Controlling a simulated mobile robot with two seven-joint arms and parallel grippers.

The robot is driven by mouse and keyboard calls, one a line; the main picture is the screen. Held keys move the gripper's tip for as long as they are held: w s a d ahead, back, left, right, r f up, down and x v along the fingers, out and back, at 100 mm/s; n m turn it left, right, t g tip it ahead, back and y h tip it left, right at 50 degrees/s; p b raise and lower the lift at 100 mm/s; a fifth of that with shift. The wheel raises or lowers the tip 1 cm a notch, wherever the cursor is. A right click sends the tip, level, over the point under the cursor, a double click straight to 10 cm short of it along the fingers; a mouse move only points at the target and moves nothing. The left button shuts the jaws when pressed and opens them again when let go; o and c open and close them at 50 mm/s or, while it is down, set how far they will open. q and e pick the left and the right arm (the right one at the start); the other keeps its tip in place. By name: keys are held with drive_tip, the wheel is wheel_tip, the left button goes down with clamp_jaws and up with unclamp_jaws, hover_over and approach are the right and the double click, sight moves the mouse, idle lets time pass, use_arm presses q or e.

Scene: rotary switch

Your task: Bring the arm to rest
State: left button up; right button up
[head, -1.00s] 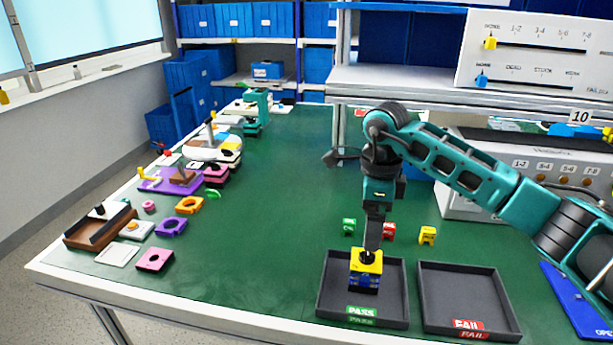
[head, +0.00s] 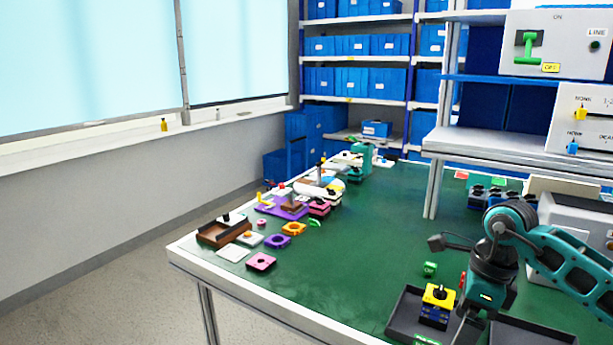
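My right arm comes in from the right. Its gripper (head: 466,328) points down over the trays at the bottom edge of the head view, just right of the yellow and blue rotary switch (head: 437,306). The switch stands upright in the dark left tray (head: 401,312), with its black knob uncovered on top. The gripper's fingertips run close to the lower picture edge, and their opening cannot be made out. My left gripper is not in view.
A second dark tray (head: 530,333) is partly cut off at the bottom right. A green block (head: 429,269) stands behind the left tray. Several coloured fixtures line the table's left side. The green table top (head: 365,250) between is clear.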

drive_tip(key=s+a+f+m+g+y, duration=0.15)
drive_tip(key=a+y, duration=0.25)
drive_tip(key=a, duration=0.4)
drive_tip(key=s+a+f+t+y, duration=0.1)
drive_tip(key=s+a+f+y, duration=0.1)
drive_tip(key=a+y, duration=0.35)
drive_tip(key=s+a+r+m+t+y, duration=0.2)
drive_tip(key=a+r+m+t+y, duration=0.45)
drive_tip(key=m, duration=0.65)
drive_tip(key=d+f+m+t+h, duration=0.4)
drive_tip(key=f+m+t+h, duration=0.15)
drive_tip(key=m, duration=0.55)
drive_tip(key=d+f+m+t+h, duration=0.3)
drive_tip(key=f+m+t+h, duration=0.3)
drive_tip(key=m, duration=0.6)
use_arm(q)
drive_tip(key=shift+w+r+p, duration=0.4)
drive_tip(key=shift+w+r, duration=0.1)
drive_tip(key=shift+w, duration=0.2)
use_arm(e)
drive_tip(key=s+d+f+m+g+h, duration=0.4)
drive_tip(key=s+f+m+g, duration=0.2)
drive_tip(key=s+f, duration=0.5)
drive_tip(key=shift+f+m+g, duration=0.35)
drive_tip(key=shift+f+m, duration=0.4)
drive_tip(key=shift+m, duration=0.2)
